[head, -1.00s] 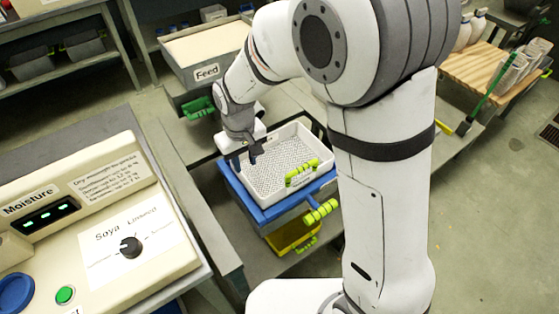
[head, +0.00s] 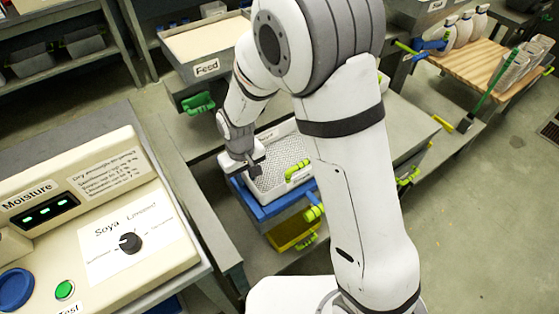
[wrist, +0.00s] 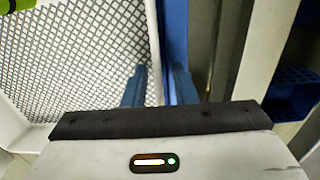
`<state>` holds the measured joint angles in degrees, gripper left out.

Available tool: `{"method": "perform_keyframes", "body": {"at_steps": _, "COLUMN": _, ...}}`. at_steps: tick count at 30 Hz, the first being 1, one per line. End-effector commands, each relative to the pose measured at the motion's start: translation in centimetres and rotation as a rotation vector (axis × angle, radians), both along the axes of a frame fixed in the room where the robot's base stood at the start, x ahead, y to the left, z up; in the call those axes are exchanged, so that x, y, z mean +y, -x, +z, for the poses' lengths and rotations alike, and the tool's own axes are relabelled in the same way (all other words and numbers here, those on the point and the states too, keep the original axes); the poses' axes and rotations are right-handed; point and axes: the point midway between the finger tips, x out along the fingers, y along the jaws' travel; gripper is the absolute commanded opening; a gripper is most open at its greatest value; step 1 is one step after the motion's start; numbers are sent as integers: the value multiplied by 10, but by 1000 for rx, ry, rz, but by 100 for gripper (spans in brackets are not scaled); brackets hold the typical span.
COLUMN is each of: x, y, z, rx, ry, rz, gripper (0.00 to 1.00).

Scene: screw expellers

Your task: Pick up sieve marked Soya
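A white sieve (head: 280,163) with a mesh floor and a lime-green handle (head: 297,171) sits in a blue frame (head: 283,203). I cannot read a Soya mark on it in these views. My gripper (head: 244,173) is low at the sieve's left side. In the wrist view the sieve's mesh (wrist: 80,50) fills the left. There the two blue fingers of my gripper (wrist: 158,86) stand apart, one on the mesh side and one on the outer side of the sieve wall (wrist: 155,45). I see no firm contact; their tips are partly hidden.
A yellow tray (head: 292,235) is below the blue frame. A bin marked Feed (head: 207,68) stands behind. A moisture meter (head: 95,215) with a Soya/Linseed dial is at left.

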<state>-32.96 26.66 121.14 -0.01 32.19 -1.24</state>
Motion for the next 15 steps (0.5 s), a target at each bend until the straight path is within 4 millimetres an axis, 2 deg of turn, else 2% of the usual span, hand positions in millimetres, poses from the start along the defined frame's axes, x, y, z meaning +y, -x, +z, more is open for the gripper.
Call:
{"method": "perform_keyframes", "body": {"at_steps": 1, "x": 0, "y": 0, "z": 0, "rx": 0, "ry": 0, "rz": 0, "gripper": 21}}
{"method": "perform_keyframes", "body": {"at_steps": 9, "x": 0, "y": 0, "z": 0, "rx": 0, "ry": 0, "rz": -1, "gripper": 0}}
{"method": "perform_keyframes", "body": {"at_steps": 15, "x": -1, "y": 0, "z": 0, "rx": 0, "ry": 0, "rz": -1, "gripper": 0}}
